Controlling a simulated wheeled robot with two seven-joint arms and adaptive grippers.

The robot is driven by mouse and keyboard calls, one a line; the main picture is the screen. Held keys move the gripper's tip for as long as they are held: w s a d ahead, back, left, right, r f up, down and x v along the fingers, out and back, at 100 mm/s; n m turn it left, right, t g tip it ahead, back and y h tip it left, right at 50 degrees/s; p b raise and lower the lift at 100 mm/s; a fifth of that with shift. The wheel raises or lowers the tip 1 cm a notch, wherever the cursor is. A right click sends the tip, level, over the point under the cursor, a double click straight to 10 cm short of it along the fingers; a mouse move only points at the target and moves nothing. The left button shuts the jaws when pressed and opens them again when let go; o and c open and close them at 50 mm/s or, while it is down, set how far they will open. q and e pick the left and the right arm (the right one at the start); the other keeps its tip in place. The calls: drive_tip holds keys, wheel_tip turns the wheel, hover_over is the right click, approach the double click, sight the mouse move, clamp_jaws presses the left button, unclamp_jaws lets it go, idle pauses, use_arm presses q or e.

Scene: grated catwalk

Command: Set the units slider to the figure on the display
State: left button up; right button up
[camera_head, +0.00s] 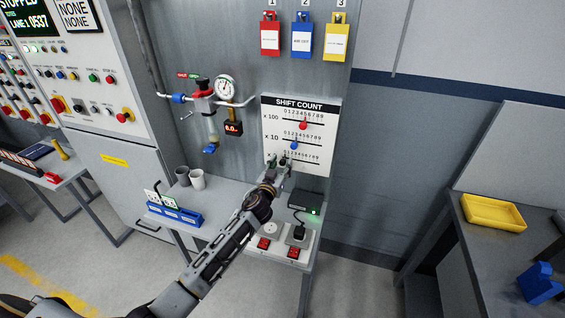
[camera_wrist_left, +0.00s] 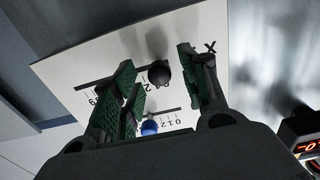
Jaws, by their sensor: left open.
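The SHIFT COUNT board (camera_head: 309,104) has three slider rows. The x 100 row's red knob (camera_head: 303,125) is near mid-scale, and the x 10 row's blue knob (camera_head: 294,145) is left of the middle. My left gripper (camera_head: 280,165) covers most of the bottom row. In the left wrist view, the units slider's black knob (camera_wrist_left: 159,75) shows between the open green-padded fingers, apparently untouched. The blue knob (camera_wrist_left: 149,128) is lower in that view. The lane display (camera_head: 37,24) at top left reads STOPPED, LANE 1 0537. My right gripper is not in view.
Below the board is a bench with a black box (camera_head: 305,202), a socket strip (camera_head: 270,248), two cups (camera_head: 197,179) and a blue card rack (camera_head: 174,213). A gauge (camera_head: 225,89) and pipe are left of the board. A yellow tray (camera_head: 493,213) is far right.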

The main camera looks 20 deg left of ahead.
use_arm(q)
drive_tip(key=shift+w, duration=0.95)
clamp_jaws()
